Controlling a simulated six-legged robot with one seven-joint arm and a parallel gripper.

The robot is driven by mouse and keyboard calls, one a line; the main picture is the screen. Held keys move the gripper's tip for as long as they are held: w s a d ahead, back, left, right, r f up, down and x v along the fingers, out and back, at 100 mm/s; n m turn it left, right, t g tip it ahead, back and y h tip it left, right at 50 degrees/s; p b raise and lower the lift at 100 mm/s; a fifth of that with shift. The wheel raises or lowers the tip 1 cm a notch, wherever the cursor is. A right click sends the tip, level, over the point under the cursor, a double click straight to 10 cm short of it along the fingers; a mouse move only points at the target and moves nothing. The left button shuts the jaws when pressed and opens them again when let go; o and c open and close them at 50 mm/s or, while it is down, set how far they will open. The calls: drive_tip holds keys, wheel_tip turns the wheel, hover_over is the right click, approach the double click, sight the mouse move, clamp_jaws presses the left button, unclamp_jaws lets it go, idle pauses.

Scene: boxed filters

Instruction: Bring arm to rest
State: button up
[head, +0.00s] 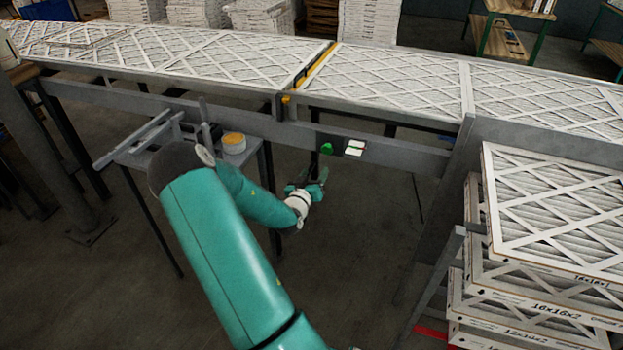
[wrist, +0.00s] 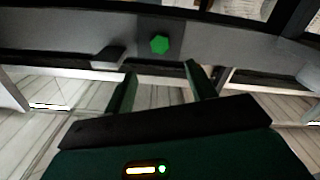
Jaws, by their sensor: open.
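My gripper (head: 312,183) is at the end of my teal arm, in front of and below the conveyor's front rail in the head view. In the wrist view its two dark green fingers (wrist: 160,85) stand apart with nothing between them. A green button (wrist: 159,44) on the grey rail lies just beyond the fingertips, and a gap shows between them. The same green button (head: 326,147) shows in the head view, above and right of my gripper. My arm is stretched forward from the bottom of the head view.
Filters lie along the conveyor (head: 400,148). A stack of boxed filters (head: 550,290) stands at the right. A small grey table (head: 190,158) with a yellow-topped tub (head: 234,143) is left of my gripper. A white switch plate (head: 355,148) sits beside the button. Open floor lies below.

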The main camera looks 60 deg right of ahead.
drive_tip(key=shift+s+a, duration=0.2)
drive_tip(key=shift+a, duration=0.8)
drive_tip(key=w+a+r+t+y, duration=0.2)
drive_tip(key=w+a+y, duration=0.2)
drive_tip(key=w+a, duration=0.3)
drive_tip(key=w+a+r+t+y, duration=0.1)
drive_tip(key=w+a+r+y, duration=0.2)
drive_tip(key=w+a, duration=0.35)
drive_tip(key=w+a+r+n+t+y, duration=0.1)
drive_tip(key=a+r+n+y, duration=0.4)
drive_tip(key=a, duration=0.7)
drive_tip(key=w+a+r+t+y, duration=0.1)
drive_tip(key=a+r+t+y, duration=0.15)
drive_tip(key=a+r, duration=0.6)
drive_tip(key=s+a+r+n+g+y, duration=0.1)
drive_tip(key=s+a+r+n+g, duration=0.1)
drive_tip(key=s+a, duration=0.7)
drive_tip(key=s+a+r+n+g+y, duration=0.1)
drive_tip(key=s+a+r+n, duration=0.3)
drive_tip(key=s+a, duration=0.6)
drive_tip(key=shift+a+n+g+y, duration=0.35)
drive_tip(key=shift+a+n+y, duration=0.1)
drive_tip(key=shift+n+y, duration=0.25)
